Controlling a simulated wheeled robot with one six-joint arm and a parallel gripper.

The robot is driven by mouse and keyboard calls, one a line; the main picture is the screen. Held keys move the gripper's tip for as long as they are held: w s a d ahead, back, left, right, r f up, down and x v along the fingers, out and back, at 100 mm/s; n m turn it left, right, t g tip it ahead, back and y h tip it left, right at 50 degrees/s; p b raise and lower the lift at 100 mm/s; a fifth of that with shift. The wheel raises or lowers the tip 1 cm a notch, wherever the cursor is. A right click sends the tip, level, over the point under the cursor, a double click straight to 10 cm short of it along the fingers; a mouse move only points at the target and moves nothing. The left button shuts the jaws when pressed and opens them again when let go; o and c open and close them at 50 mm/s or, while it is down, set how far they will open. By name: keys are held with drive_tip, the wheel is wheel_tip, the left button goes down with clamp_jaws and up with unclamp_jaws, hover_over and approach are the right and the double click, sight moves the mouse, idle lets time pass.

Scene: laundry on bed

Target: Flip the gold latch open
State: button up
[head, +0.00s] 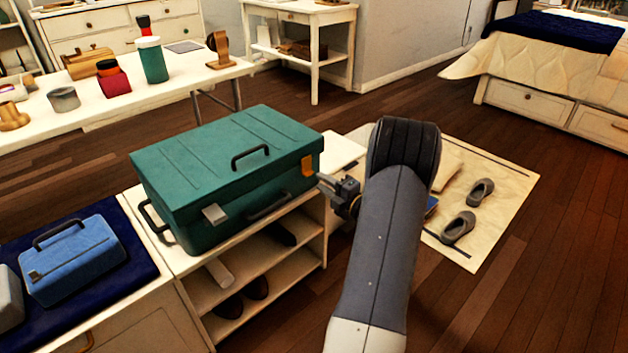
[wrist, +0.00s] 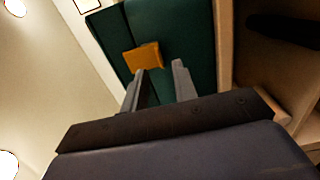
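A green case (head: 235,175) with a dark handle on its lid stands on a white shelf unit. In the wrist view the gold latch (wrist: 143,57) lies flat against the green case (wrist: 195,35), just beyond the fingertips. My gripper (head: 328,183) is to the right of the case, close to the latch. In the wrist view my gripper (wrist: 159,67) has its two fingers apart with nothing between them. Whether a fingertip touches the latch is unclear.
A blue case (head: 75,260) sits on a dark blue cloth at the left. The shelf unit (head: 262,285) holds shoes below the green case. A white table (head: 40,125) with jars and boxes stands behind. Grey slippers (head: 458,227) lie on a pale mat at the right.

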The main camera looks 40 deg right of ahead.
sight(308, 166)
drive_tip(key=shift+w+a+b, duration=0.15)
drive_tip(key=shift+w+b, duration=0.2)
drive_tip(key=shift+w, duration=1.75)
drive_tip(key=shift+c, duration=0.2)
clamp_jaws()
